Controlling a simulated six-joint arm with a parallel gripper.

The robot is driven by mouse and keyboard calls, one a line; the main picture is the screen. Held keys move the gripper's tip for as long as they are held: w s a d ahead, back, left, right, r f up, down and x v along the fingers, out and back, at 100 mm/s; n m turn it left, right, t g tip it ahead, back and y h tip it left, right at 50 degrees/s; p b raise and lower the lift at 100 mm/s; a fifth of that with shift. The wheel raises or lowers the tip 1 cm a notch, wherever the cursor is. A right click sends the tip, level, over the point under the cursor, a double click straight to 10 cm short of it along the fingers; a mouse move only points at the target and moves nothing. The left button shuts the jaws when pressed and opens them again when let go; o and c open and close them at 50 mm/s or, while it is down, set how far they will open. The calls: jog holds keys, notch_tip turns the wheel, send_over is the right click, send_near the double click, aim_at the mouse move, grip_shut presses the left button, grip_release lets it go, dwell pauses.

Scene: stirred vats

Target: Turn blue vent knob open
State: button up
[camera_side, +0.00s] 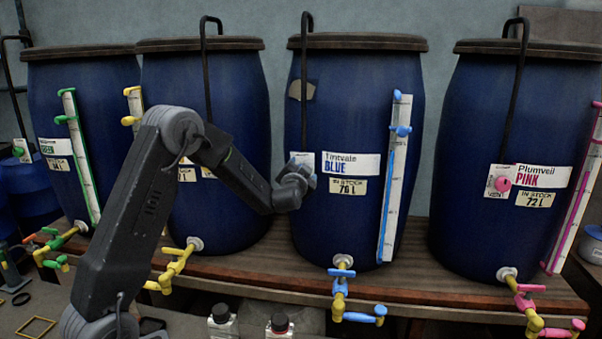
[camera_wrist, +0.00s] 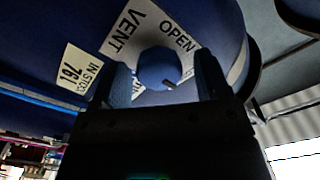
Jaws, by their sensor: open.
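The blue vent knob (camera_wrist: 156,66) shows in the wrist view as a round blue disc with a small dark mark at its lower right. A white label (camera_wrist: 135,25) reading VENT and OPEN curves around it. My gripper (camera_wrist: 164,78) is open, with one finger on each side of the knob; I cannot tell whether they touch it. In the side view my gripper (camera_side: 300,178) is at the front of the Tintvale BLUE vat (camera_side: 335,115), left of its name label (camera_side: 350,164), and hides the knob.
A blue sight gauge (camera_side: 395,180) runs up the vat's right side, and a blue-handled tap (camera_side: 342,285) is below. The pink vat (camera_side: 490,110) with its pink knob (camera_side: 503,183) stands to the right. Other vats stand left. Bottles (camera_side: 222,322) are in front.

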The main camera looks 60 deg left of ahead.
jog(key=shift+w+a, duration=0.1)
jog(key=shift+a, duration=0.05)
jog(key=shift+c, duration=0.2)
jog(key=c, duration=0.9)
